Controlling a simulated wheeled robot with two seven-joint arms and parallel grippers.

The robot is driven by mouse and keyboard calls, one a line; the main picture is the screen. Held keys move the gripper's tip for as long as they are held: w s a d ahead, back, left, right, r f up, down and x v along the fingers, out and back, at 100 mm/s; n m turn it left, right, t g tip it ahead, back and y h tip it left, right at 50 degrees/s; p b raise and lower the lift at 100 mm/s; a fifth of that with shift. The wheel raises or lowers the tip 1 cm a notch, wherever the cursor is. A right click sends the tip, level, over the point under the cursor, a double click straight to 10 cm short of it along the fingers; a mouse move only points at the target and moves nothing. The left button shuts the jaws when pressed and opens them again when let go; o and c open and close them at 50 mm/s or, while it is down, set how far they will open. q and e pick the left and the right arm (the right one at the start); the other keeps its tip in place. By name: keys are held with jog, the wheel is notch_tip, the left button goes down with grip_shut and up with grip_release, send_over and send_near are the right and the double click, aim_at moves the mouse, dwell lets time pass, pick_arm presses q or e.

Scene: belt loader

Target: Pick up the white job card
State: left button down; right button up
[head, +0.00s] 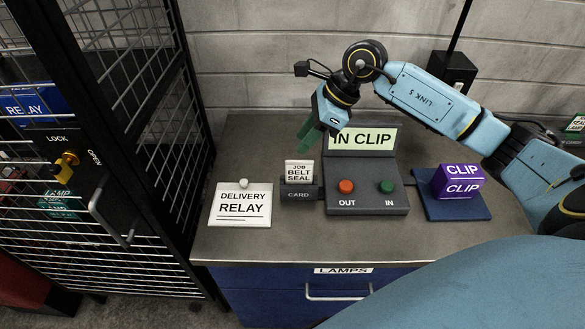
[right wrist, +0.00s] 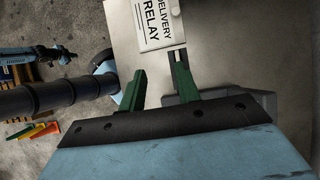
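The white job card (head: 299,172), printed "JOB BELT SEAL", stands in a dark holder marked CARD (head: 299,193) on the grey bench top. My right gripper (head: 307,129) is above and slightly behind the card in the head view, its green fingers pointing down and apart from it. In the right wrist view the gripper (right wrist: 158,84) shows its two fingers spread with a gap between them. I cannot make out the job card clearly in that view. My left gripper is not in view.
A DELIVERY RELAY plate (head: 242,204) is left of the holder. A console (head: 366,199) with a red and a green button and an IN CLIP screen (head: 363,139) is right of it. A purple CLIP block (head: 458,181) is further right. A black mesh cage (head: 130,110) borders the left.

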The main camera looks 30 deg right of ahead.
aim_at(300, 161)
jog(key=shift+g+h, duration=0.3)
jog(key=shift+h, duration=0.6)
jog(key=shift+w+a+f+p, duration=0.1)
jog(key=shift+w+f+p, duration=0.35)
jog(key=shift+f, duration=1.6)
jog(key=shift+w+a+f+p, duration=0.1)
jog(key=shift+w+f+p, duration=0.3)
jog(key=shift+f, duration=1.6)
jog(key=shift+w+a+f+p, duration=0.15)
jog(key=shift+w+f, duration=0.5)
jog(key=shift+f, duration=1.4)
jog(key=shift+d, duration=0.1)
jog(key=shift+c, duration=0.3)
grip_shut()
